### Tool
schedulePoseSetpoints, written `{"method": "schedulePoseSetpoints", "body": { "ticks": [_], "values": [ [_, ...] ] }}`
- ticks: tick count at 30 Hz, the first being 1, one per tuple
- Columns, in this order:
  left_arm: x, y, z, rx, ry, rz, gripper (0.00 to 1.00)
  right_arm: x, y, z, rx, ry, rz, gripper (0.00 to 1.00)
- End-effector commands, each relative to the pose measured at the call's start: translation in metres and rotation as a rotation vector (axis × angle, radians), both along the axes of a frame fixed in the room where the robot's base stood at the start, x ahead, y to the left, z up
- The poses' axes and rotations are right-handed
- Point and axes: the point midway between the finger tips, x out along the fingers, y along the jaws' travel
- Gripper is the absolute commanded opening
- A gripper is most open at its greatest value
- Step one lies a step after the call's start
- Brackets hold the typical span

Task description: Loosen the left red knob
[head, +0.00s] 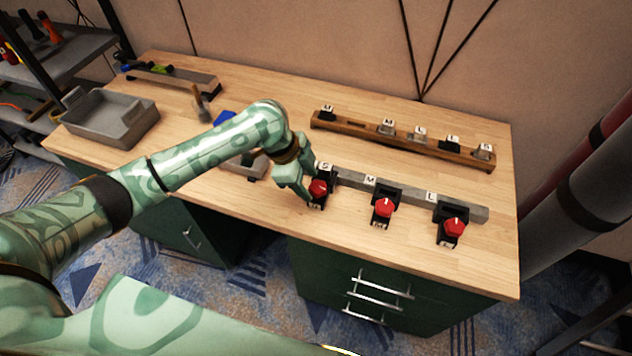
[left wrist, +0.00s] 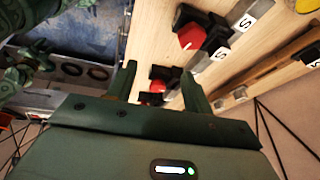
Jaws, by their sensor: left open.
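The left red knob (head: 318,187) sits on a black clamp marked S at the left end of a grey bar (head: 410,200). My left gripper (head: 308,190) is open just left of this knob, its fingers near the knob's left side; I cannot tell whether they touch. In the left wrist view, the gripper (left wrist: 162,74) has its fingers apart, and the nearest red knob (left wrist: 192,37) lies beyond the fingertips, not between them. A farther red knob (left wrist: 156,87) shows in the gap behind. My right gripper is not in view.
Two more red knobs, the middle one (head: 384,207) and the right one (head: 454,227), stand along the bar. A wooden rack (head: 360,128) with labelled pieces is behind. A grey tray (head: 107,118) is at the left. The front right tabletop is clear.

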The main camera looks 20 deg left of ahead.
Motion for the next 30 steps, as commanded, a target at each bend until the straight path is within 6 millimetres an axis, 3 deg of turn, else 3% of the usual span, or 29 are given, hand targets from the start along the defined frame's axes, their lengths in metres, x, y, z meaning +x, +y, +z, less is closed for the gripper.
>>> {"method": "schedulePoseSetpoints", "body": {
  "ticks": [1, 6, 11, 17, 24, 30],
  "values": [
    [0.018, 0.019, 0.014, 0.006, 0.021, 0.011, 0.51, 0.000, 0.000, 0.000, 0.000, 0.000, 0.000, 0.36],
    [0.047, 0.054, 0.046, -0.026, 0.078, 0.054, 0.51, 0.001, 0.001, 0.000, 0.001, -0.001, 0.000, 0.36],
    [0.053, 0.058, 0.046, -0.042, 0.092, 0.067, 0.51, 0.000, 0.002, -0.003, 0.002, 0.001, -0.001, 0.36],
    [0.055, 0.042, 0.009, -0.045, 0.094, 0.067, 0.51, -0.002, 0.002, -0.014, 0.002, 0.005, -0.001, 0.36],
    [0.059, 0.019, -0.049, -0.045, 0.094, 0.066, 0.51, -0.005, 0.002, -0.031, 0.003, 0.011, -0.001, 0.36],
    [0.062, 0.005, -0.083, -0.043, 0.092, 0.066, 0.51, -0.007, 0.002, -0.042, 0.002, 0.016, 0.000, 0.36]
  ]
}}
